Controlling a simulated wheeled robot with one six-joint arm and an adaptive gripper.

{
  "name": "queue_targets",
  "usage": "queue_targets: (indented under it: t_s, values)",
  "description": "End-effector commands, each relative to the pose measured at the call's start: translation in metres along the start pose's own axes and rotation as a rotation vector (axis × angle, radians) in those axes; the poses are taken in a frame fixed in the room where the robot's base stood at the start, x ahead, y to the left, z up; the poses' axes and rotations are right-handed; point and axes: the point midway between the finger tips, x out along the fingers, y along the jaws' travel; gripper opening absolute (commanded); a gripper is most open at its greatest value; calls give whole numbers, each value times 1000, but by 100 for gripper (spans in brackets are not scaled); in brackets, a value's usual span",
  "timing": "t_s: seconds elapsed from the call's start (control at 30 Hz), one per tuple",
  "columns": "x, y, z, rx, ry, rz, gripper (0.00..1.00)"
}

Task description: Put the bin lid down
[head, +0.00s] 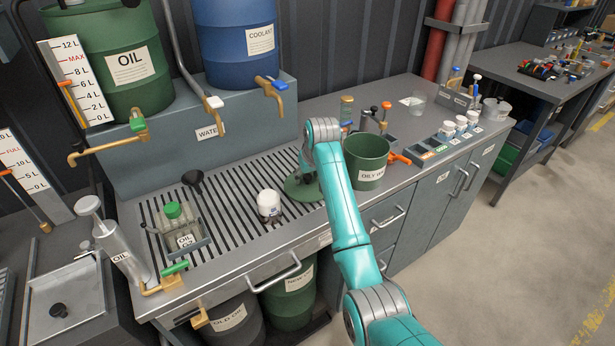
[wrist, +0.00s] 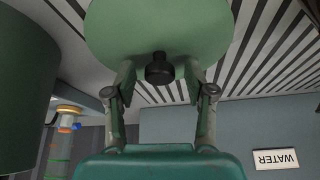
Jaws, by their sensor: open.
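The green bin lid (head: 294,190) appears to lie flat on the slatted drain grate, left of the bin. In the wrist view the round lid (wrist: 158,25) fills the top middle, with its black knob (wrist: 160,70) towards me. My gripper (wrist: 160,78) is open, one finger on each side of the knob, with visible gaps between the fingers and the knob. In the head view my arm hides part of the lid and most of the gripper. The green oily waste bin (head: 366,166) stands open on the counter just right of my arm; its wall (wrist: 22,90) also shows in the wrist view.
A white-capped container (head: 268,204) stands on the grate close left of the lid. An orange-handled item (head: 399,158) is beside the bin. The raised water-labelled ledge (head: 205,132) is behind.

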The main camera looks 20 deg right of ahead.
Motion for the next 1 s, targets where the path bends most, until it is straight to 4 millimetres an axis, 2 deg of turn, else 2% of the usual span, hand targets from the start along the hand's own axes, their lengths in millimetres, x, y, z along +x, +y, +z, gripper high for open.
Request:
queue_targets:
  t_s: [0.17,0.4,0.6,0.8,1.0]
  values:
    - [-26,0,-1,0,4,1,54]
    - [-75,0,0,0,4,1,54]
    - [-105,0,0,0,2,1,54]
    - [-117,0,0,0,1,0,54]
    - [-118,0,0,0,0,0,54]
